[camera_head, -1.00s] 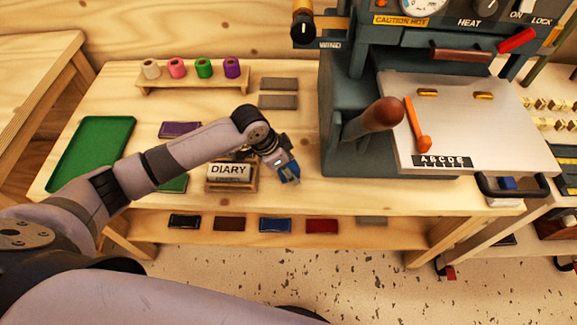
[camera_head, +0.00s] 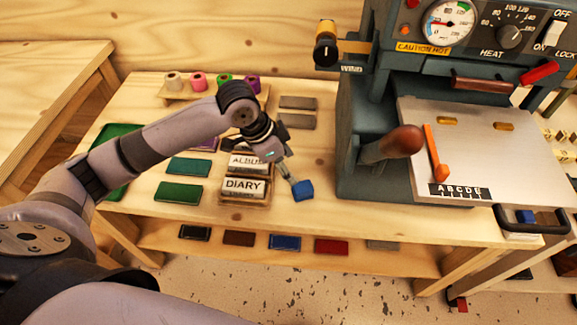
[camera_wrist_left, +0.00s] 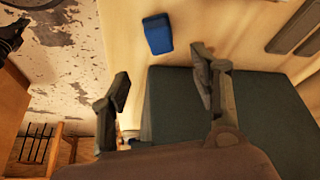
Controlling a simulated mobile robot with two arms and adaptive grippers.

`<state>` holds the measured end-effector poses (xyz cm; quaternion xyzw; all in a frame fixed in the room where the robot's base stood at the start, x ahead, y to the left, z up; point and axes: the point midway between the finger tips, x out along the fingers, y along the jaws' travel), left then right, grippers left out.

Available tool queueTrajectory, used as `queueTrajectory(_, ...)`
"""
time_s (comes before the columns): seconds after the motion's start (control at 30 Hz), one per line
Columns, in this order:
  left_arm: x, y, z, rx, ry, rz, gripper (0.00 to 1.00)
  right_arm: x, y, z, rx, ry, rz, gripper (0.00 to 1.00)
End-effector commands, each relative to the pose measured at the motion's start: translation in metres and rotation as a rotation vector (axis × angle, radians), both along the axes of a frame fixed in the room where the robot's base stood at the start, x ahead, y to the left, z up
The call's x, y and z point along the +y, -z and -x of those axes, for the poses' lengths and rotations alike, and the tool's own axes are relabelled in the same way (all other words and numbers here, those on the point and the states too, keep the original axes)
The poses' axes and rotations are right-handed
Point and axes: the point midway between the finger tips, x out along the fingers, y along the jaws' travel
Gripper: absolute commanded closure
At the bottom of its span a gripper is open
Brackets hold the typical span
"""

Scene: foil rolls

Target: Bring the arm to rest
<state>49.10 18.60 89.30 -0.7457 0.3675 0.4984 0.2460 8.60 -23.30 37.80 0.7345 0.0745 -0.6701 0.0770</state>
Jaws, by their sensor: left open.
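My left arm reaches in from the left of the head view, over the table. Its gripper (camera_head: 286,158) is just right of the stand with the ALBUM and DIARY plates. In the left wrist view the two fingers (camera_wrist_left: 163,85) are spread apart with nothing between them. A small blue block (camera_head: 302,190) lies on the table near the front edge, just beyond the fingertips in the head view. The block also shows in the left wrist view (camera_wrist_left: 158,33), apart from the fingers. My right gripper is not in view.
The large press (camera_head: 360,150) with its brown-knobbed lever (camera_head: 398,143) stands close to the right of the gripper. The DIARY plate (camera_head: 243,187) stands in its holder at left. Green pieces (camera_head: 180,192) lie further left. A spool rack (camera_head: 178,97) stands behind the arm.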

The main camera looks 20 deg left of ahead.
Motion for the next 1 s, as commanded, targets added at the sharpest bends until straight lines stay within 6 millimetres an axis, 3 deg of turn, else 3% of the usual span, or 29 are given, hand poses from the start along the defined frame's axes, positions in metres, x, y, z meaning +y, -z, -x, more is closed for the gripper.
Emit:
queueTrajectory(0.37,0.0,0.0,0.0,-0.001,0.0,0.001,0.43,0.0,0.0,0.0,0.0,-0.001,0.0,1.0)
queueTrajectory(0.5,-0.01,0.008,0.007,0.0,0.006,0.008,0.43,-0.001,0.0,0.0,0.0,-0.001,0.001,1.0)
queueTrajectory(0.8,-0.064,0.049,0.067,-0.03,-0.06,0.079,0.43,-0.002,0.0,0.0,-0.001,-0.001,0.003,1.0)
queueTrajectory(1.0,-0.065,0.066,0.112,-0.031,-0.253,0.101,0.43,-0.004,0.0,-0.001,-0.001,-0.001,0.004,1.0)
